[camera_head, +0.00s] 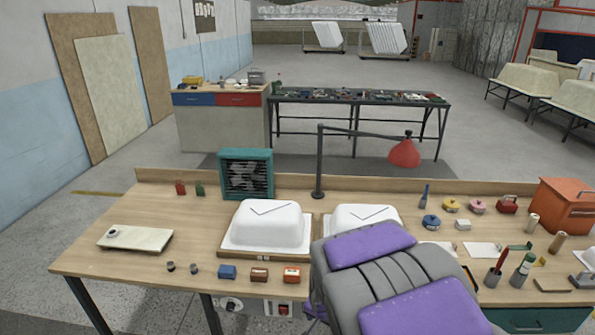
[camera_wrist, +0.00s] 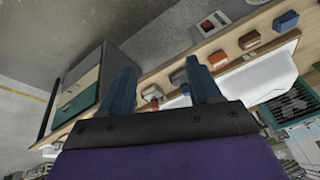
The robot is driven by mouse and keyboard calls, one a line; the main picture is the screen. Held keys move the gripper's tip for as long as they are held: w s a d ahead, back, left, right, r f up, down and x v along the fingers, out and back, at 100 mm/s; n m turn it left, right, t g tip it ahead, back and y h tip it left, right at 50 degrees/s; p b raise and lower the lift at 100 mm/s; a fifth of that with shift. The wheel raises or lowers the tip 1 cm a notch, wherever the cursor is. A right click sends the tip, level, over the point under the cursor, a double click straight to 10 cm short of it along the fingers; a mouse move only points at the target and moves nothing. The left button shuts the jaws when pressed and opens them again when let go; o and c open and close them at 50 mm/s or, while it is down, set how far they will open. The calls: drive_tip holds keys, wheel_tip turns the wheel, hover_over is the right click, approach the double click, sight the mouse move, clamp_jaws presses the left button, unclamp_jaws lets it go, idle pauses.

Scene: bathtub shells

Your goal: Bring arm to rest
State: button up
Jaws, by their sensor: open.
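My gripper (camera_wrist: 162,88) shows in the wrist view as two blue-grey fingers held apart, with nothing between them but the bench behind. In the head view my arm, grey with purple panels, fills the lower right centre in front of the wooden workbench (camera_head: 190,225); the gripper fingers cannot be made out there. Two white bathtub shells stand on the bench, one at the middle (camera_head: 268,226) and one to its right (camera_head: 355,219), partly hidden by my arm. A white shell (camera_wrist: 262,75) also shows in the wrist view.
A teal fan (camera_head: 246,174) and a red lamp (camera_head: 404,153) stand at the bench's back. Small blocks (camera_head: 259,275) line the front edge. An orange box (camera_head: 566,205) and several small items crowd the right. A pale board (camera_head: 134,238) lies at left.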

drive_tip(key=s+d+r+n+g, duration=0.1)
drive_tip(key=s+d+r, duration=0.1)
drive_tip(key=s, duration=0.8)
drive_tip(key=s+d+r+n+g, duration=0.2)
drive_tip(key=s+r, duration=0.3)
drive_tip(key=s, duration=0.5)
drive_tip(key=s+d+r+n+g, duration=0.2)
drive_tip(key=s+d+r, duration=0.1)
drive_tip(key=s, duration=0.6)
drive_tip(key=shift+s+d+r+b, duration=0.3)
drive_tip(key=shift+s+r, duration=0.05)
drive_tip(key=shift+s, duration=0.05)
